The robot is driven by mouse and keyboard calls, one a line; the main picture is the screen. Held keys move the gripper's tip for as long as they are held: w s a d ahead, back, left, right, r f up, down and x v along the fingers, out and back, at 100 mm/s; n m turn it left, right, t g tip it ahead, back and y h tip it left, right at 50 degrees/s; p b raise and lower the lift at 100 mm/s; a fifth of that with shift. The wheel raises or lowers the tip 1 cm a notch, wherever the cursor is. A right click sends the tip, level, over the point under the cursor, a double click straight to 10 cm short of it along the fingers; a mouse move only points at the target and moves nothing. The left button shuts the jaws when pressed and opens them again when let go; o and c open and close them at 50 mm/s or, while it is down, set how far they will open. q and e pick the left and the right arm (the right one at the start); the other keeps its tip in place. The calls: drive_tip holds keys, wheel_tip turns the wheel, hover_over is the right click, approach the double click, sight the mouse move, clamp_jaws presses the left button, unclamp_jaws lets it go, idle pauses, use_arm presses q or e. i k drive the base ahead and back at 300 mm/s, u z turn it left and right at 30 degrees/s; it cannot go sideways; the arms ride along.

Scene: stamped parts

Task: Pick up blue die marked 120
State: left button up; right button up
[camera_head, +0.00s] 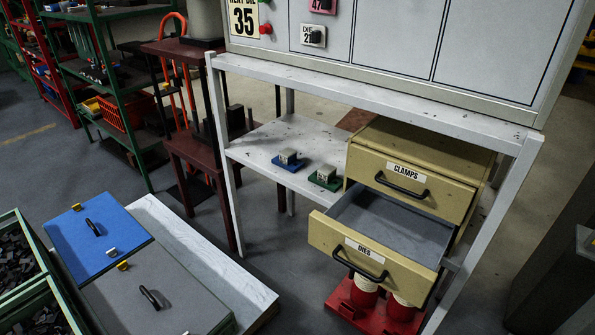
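A die with a blue base (287,164) and a grey block on top sits on the white shelf under the panel cabinet. Its marking is too small to read. A similar die with a green base (325,180) sits on the same shelf, to its right and closer to me, apart from it. Neither of my grippers is in view, and nothing covers the blue die.
The drawer labelled DIES (349,253) is pulled open, its visible floor bare. The CLAMPS drawer (411,190) is above it. White table legs (226,165) frame the shelf. A blue-lidded box (97,237) stands on the floor at left. A panel cabinet (398,36) stands above.

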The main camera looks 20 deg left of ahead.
sight(288, 159)
drive_tip(key=k, duration=0.3)
drive_tip(key=u, duration=0.65)
drive_tip(key=i, duration=1.05)
drive_tip(key=u, duration=0.8)
